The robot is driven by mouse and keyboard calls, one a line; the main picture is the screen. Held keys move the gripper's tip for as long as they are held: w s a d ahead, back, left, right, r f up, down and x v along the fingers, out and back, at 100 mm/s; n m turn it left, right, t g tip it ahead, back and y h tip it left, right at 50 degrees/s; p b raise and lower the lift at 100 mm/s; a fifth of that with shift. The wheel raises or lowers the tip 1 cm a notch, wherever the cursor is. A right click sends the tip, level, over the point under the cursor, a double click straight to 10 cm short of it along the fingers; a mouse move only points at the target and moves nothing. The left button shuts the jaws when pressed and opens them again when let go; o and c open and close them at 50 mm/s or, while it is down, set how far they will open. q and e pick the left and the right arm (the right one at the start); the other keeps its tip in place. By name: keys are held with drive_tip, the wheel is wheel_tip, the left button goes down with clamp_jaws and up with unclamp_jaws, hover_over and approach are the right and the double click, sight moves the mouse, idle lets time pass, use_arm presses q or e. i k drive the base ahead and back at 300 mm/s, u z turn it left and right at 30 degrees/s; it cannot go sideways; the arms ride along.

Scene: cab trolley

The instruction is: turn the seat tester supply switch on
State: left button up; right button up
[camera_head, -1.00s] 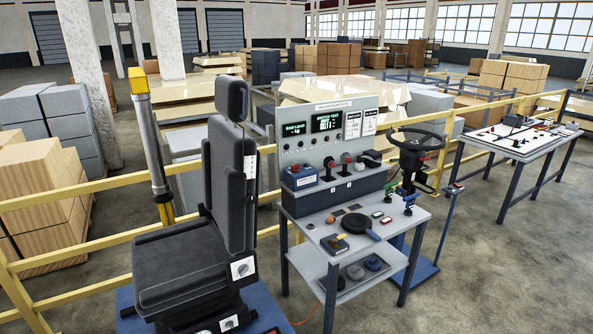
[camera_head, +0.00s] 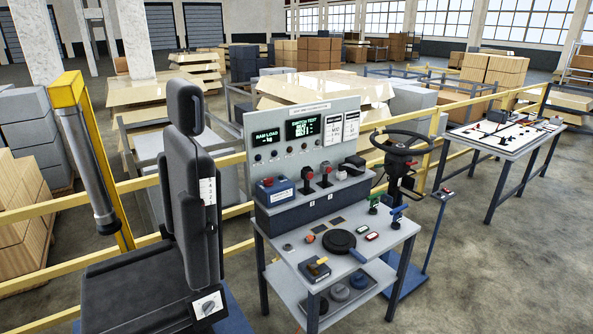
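A black operator seat (camera_head: 190,190) stands at the left. A white plate with a dark rotary knob (camera_head: 208,305) is on its near right side; the knob's setting is too small to read. The trolley's upright panel (camera_head: 345,107) carries two lit displays, one headed RAM LOAD (camera_head: 265,137) and one headed SWITCH TEST (camera_head: 303,129), with a row of small knobs below. A blue box with a red top part (camera_head: 274,190) stands on the trolley's ledge. I cannot tell which control is the seat tester supply switch. Neither of my grippers is in view.
The trolley top (camera_head: 390,240) holds a black round pad (camera_head: 339,241) and several small controls. A steering wheel (camera_head: 400,142) stands at its right. Yellow rails (camera_head: 25,210) run behind. A white-topped table (camera_head: 505,137) is at the right. Floor at lower right is clear.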

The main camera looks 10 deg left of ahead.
sight(268, 182)
drive_tip(key=u, duration=0.1)
drive_tip(key=i, duration=0.75)
drive_tip(key=u, duration=1.15)
drive_tip(key=i, duration=0.55)
drive_tip(key=u, duration=0.55)
